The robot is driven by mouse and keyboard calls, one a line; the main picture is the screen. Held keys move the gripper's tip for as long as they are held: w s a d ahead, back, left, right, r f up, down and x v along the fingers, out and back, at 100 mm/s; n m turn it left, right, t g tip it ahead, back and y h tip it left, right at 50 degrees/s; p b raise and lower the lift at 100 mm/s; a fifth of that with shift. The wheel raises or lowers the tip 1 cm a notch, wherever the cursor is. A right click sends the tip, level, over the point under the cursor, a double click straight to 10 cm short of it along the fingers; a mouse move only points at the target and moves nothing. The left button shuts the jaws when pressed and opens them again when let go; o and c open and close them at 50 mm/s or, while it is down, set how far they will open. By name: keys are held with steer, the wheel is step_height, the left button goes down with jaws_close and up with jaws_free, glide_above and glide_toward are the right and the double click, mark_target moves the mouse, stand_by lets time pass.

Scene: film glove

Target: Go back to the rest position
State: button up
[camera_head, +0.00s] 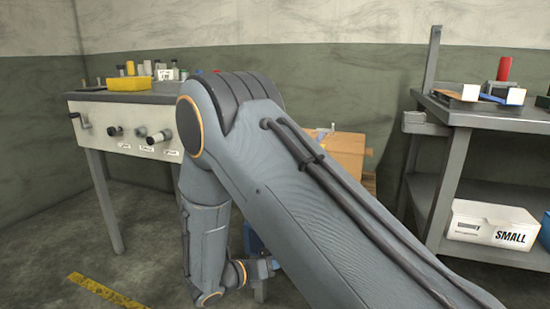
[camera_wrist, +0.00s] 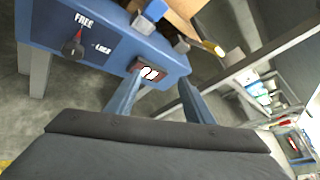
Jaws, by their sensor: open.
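My gripper (camera_wrist: 160,82) shows in the wrist view with its two fingers apart and nothing seen between them. Beyond the fingers is a blue machine or bench part (camera_wrist: 105,45) with a dark knob (camera_wrist: 73,46) beside the words FREE and LOCK. A small dark red plate with a white mark (camera_wrist: 150,73) sits on its near face, close to the left fingertip; I cannot tell whether they touch. In the head view my arm bends down in the middle and covers much of the scene; the gripper's fingers cannot be made out there.
A grey workbench (camera_head: 135,97) with knobs and a yellow tray (camera_head: 128,84) stands left. A dark shelf table (camera_head: 480,113) stands right, with a white box marked SMALL (camera_head: 490,226) on its lower shelf. A cardboard box (camera_head: 338,152) is behind my arm. Floor is free front left.

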steer(key=s+d+r+m+g+y, duration=0.2)
steer(key=s+r+m+g, duration=0.2)
steer(key=s+m, duration=0.4)
steer(key=s+d+r+m+g+y, duration=0.1)
steer(key=s+r+m+g, duration=0.35)
steer(key=s, duration=0.45)
steer(key=s+a+r+m+g+y, duration=0.1)
steer(key=s+a+r+m+y, duration=0.2)
steer(key=s+m+y, duration=0.3)
steer(key=s+a+r+m+y, duration=0.2)
steer(key=s+a+m+y, duration=0.15)
steer(key=s+m, duration=0.5)
steer(key=d+r+m+p, duration=0.3)
steer(key=d+r+p, duration=0.7)
steer(key=r+p, duration=0.3)
steer(key=d+r+m+h+p, duration=0.1)
steer(key=d+r+m+p, duration=0.2)
steer(key=d+r+p, duration=0.7)
step_height(320, 180, up, 4)
steer(key=s+p, duration=0.1)
steer(key=p, duration=0.7)
steer(key=shift+d+r+m, duration=0.15)
steer(key=shift+d+m, duration=0.15)
